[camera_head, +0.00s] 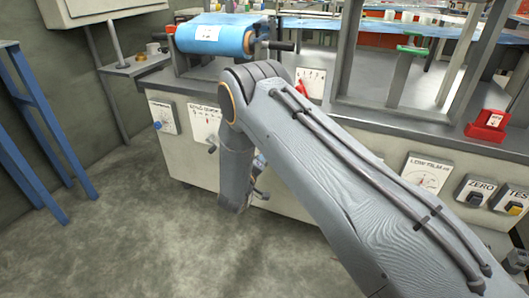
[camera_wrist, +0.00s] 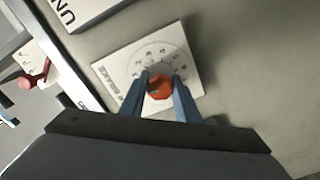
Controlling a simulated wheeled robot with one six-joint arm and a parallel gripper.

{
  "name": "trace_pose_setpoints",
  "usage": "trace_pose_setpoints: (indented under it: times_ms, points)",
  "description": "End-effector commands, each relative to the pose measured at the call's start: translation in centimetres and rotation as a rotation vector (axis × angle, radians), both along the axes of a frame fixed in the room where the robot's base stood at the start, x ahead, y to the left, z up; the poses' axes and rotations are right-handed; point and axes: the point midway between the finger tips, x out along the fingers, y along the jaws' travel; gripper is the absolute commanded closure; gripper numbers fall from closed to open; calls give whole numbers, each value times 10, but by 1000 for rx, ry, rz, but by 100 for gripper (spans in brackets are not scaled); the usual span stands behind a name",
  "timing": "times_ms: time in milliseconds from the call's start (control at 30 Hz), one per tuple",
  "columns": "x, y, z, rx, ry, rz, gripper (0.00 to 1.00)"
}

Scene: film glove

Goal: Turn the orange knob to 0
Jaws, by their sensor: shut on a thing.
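The orange knob (camera_wrist: 159,89) sits in the middle of a white square dial plate (camera_wrist: 118,66) on a grey panel in the wrist view. Numerals and a scale arc run round the knob. The plate looks tilted in this view, and the numerals are too small and blurred to read, as is the knob's setting. My gripper (camera_wrist: 161,84) has its two blue fingers on either side of the knob, shut on it. In the head view my arm hides the orange knob and its dial.
In the wrist view a red lever (camera_wrist: 33,80) on a white plate stands at the left. In the head view a blue roll (camera_head: 213,37) lies on the machine, with a low-film gauge (camera_head: 427,172) at the right. The floor in front is clear.

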Motion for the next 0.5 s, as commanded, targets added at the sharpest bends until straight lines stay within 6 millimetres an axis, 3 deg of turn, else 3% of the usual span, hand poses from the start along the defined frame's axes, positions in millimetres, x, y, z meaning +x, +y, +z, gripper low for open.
trace_pose_setpoints:
  times_ms: [500]
  points:
    - [0,0,-1,-129,49,0,93]
